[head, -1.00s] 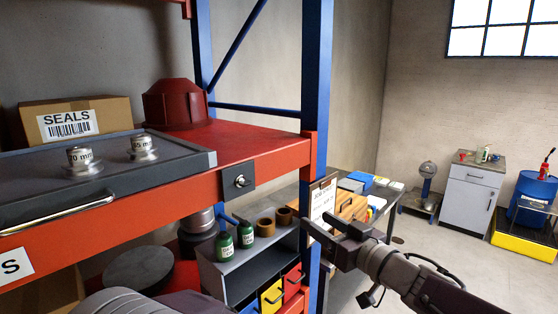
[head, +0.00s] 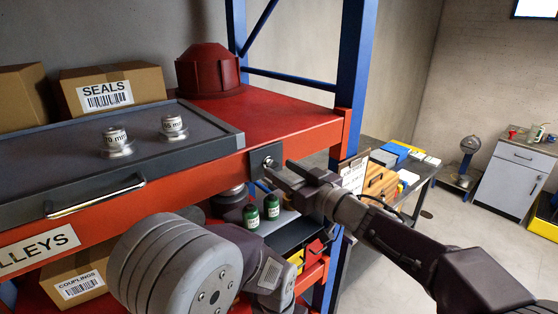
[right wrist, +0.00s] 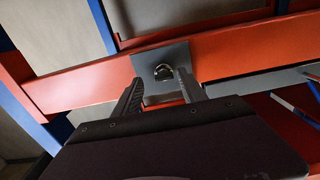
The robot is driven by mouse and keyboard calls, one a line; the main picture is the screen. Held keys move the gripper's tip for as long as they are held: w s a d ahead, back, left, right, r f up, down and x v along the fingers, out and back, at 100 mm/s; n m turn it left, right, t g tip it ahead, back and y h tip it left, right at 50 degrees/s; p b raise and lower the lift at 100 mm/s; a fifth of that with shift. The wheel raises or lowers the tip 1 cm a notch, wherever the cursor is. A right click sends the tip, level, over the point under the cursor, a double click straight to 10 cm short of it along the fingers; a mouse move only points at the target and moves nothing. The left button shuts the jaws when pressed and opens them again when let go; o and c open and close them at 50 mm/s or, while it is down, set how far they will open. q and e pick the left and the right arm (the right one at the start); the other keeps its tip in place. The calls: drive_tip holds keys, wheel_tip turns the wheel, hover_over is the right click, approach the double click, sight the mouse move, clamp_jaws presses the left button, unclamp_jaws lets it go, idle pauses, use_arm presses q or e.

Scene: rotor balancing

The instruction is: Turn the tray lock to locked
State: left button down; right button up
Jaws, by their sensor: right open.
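The tray lock (head: 267,161) is a dark square plate with a small metal knob on the orange-red shelf edge, just right of the grey tray (head: 226,146). In the right wrist view the lock's knob (right wrist: 163,71) shows between the fingertips. My right gripper (head: 279,170) is open, its fingertips close in front of the lock plate. I cannot tell whether they touch the knob. The tray lies on the shelf with its metal handle (head: 95,197) facing front. My left gripper is not in view.
Two weights (head: 116,142) marked in mm stand on the tray. A SEALS box (head: 112,90) and a dark red housing (head: 209,72) are behind it. A blue post (head: 354,75) rises right of the lock. Green bottles (head: 271,206) stand below.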

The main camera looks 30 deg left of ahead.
sight(272, 165)
drive_tip(key=shift+x, duration=0.8)
drive_tip(key=shift+s+a+r, duration=0.1)
drive_tip(key=shift+s+a, duration=0.15)
drive_tip(key=shift+a, duration=0.15)
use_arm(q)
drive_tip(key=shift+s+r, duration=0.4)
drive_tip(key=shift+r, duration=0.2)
use_arm(e)
drive_tip(key=shift+s+d, duration=0.1)
drive_tip(key=shift+d, duration=0.05)
drive_tip(key=c, duration=0.9)
clamp_jaws()
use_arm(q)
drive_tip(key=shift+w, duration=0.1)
